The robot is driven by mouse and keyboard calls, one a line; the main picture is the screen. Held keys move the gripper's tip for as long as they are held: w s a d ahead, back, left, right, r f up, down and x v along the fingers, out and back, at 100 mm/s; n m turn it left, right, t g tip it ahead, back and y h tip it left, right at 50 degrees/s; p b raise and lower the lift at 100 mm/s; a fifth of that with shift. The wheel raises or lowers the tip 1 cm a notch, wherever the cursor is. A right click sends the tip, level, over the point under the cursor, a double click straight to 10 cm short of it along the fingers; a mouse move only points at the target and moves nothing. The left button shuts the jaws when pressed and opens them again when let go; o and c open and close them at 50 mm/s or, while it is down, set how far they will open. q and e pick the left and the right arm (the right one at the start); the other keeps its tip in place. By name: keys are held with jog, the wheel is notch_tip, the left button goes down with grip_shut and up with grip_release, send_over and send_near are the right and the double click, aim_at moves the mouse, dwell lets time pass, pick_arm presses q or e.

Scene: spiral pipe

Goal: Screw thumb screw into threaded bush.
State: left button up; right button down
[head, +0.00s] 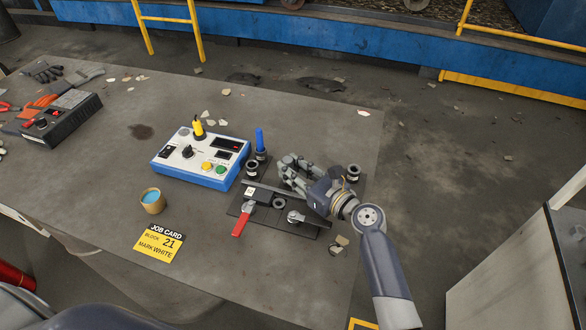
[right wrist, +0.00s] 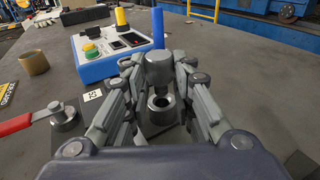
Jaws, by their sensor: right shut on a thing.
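My right gripper (head: 289,170) is over the dark block on the table. In the right wrist view its fingers (right wrist: 160,75) are shut on a grey cylindrical thumb screw (right wrist: 159,67). A round metal threaded bush (right wrist: 161,107) with a dark open hole shows just below the screw in that view. The screw looks roughly upright and appears apart from the bush; the exact gap cannot be told. In the head view the fingers largely hide the screw. My left gripper is not in view.
A clamp with a red handle (head: 242,220) and a metal knob (head: 295,217) are on the fixture. A blue and white control box (head: 202,156) stands behind left. A blue upright cylinder (head: 260,140) is close to the gripper. The table's right side is mostly clear.

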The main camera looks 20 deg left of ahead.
jog(key=shift+f+b, duration=0.6)
jog(key=shift+f, duration=0.25)
jog(key=shift+s+r, duration=0.1)
jog(key=shift+r+p, duration=0.2)
jog(key=shift+p, duration=0.4)
jog(key=shift+r, duration=0.2)
jog(key=shift+p, duration=0.3)
dwell(0.4)
